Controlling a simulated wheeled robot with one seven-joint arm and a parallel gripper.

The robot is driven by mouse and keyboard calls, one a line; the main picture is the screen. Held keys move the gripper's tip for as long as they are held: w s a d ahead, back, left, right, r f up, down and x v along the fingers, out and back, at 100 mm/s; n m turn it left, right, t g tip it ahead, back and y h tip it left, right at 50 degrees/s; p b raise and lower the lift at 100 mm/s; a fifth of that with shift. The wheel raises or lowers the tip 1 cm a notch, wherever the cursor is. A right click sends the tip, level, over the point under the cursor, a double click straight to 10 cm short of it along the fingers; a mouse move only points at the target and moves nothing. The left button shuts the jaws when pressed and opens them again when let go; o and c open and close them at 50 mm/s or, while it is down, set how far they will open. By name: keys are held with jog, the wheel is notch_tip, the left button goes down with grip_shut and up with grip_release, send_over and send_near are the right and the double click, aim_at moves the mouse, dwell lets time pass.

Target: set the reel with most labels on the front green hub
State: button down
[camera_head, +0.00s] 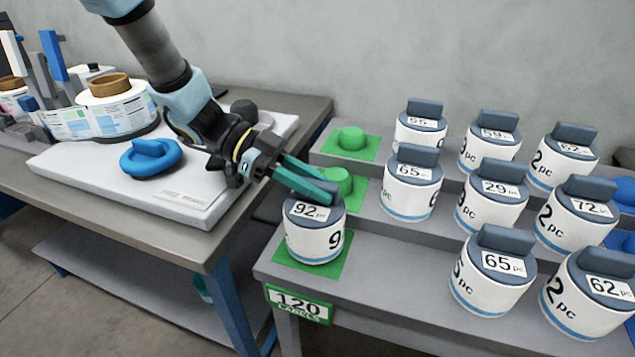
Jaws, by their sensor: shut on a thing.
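The reel marked 92 pc (314,240) is white with a dark grey top, a grip block and a blue band near its base. It is upright over the front green square (288,262), whose hub it hides. I cannot tell whether it is fully seated. My gripper (322,190) reaches in from the upper left, its teal fingers shut on the reel's grip block. Two more green hubs stand bare behind, the middle one (339,178) partly behind my fingers and the back one (350,138).
Several other reels stand in rows at right, with lower numbers such as the 65 pc reel (411,185) and the 72 pc reel (577,215). A green 120 sign (299,305) is on the front edge.

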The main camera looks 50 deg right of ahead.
jog(key=shift+f+b, duration=0.3)
jog(key=shift+f, duration=0.35)
dwell(0.5)
jog(key=c, duration=1)
grip_release()
